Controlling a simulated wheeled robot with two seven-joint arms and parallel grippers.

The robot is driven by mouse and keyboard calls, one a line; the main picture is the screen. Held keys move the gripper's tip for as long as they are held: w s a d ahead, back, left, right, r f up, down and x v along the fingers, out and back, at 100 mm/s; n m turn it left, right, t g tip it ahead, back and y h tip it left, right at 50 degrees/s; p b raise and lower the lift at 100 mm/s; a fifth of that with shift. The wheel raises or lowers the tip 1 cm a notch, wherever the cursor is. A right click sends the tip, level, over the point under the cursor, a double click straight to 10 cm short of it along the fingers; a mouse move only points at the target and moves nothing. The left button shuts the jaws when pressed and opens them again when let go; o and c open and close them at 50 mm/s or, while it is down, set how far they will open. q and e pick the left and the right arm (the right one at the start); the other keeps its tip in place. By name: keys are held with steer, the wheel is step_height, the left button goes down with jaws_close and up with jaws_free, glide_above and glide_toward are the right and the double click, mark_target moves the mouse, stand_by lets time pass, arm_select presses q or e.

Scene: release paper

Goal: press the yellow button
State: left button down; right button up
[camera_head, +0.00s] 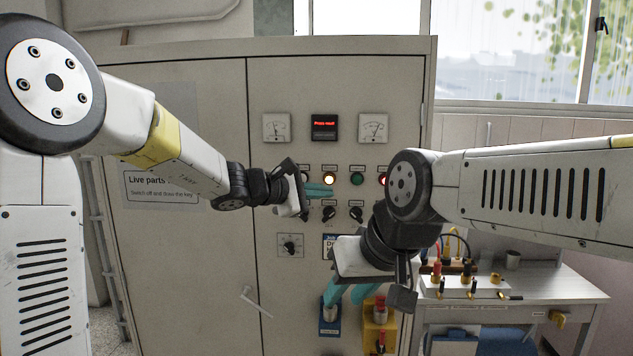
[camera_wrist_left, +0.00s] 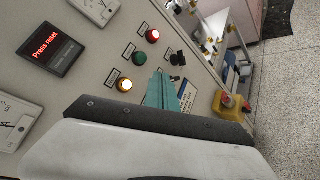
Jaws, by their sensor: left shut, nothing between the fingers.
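The lit yellow button (camera_head: 329,179) is in the row of round lights on the cabinet front. It glows in the left wrist view (camera_wrist_left: 124,85) too, next to a dark green one (camera_wrist_left: 139,58). My left gripper (camera_head: 320,190) has its teal fingers shut and empty, in front of the panel. In the head view their tips appear just below the yellow button; I cannot tell whether they touch the panel. In the left wrist view the fingers (camera_wrist_left: 161,92) are right of the yellow button. My right gripper (camera_head: 348,293) hangs lower, its teal fingers spread apart and empty.
A display (camera_head: 324,127) reading "Press reset" sits between two dials. A red light (camera_wrist_left: 152,36) and black knobs (camera_head: 356,214) are nearby. A yellow box with a red top (camera_head: 380,312) is low in front. A bench (camera_head: 560,292) stands at right.

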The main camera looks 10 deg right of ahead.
mark_target(325, 181)
arm_select(q)
steer(key=shift+w+d, duration=0.4)
steer(key=shift+w, duration=1)
steer(key=shift+w+d, duration=0.4)
steer(key=shift+w, duration=1)
steer(key=shift+w+d, duration=0.4)
steer(key=shift+w, duration=1)
steer(key=shift+w, duration=0.15)
steer(key=shift+w+d, duration=0.1)
steer(key=shift+w, duration=0.15)
steer(key=shift+w+d, duration=0.1)
steer(key=shift+w, duration=0.35)
steer(key=shift+s, duration=0.1)
steer(key=shift+s+a, duration=0.2)
steer(key=shift+s, duration=0.55)
steer(key=shift+s, duration=0.1)
steer(key=shift+s+a, duration=0.25)
steer(key=shift+s, duration=0.5)
steer(key=shift+s+a, duration=0.2)
steer(key=shift+s, duration=0.6)
steer(key=shift+s+a, duration=0.25)
steer(key=shift+s, duration=0.5)
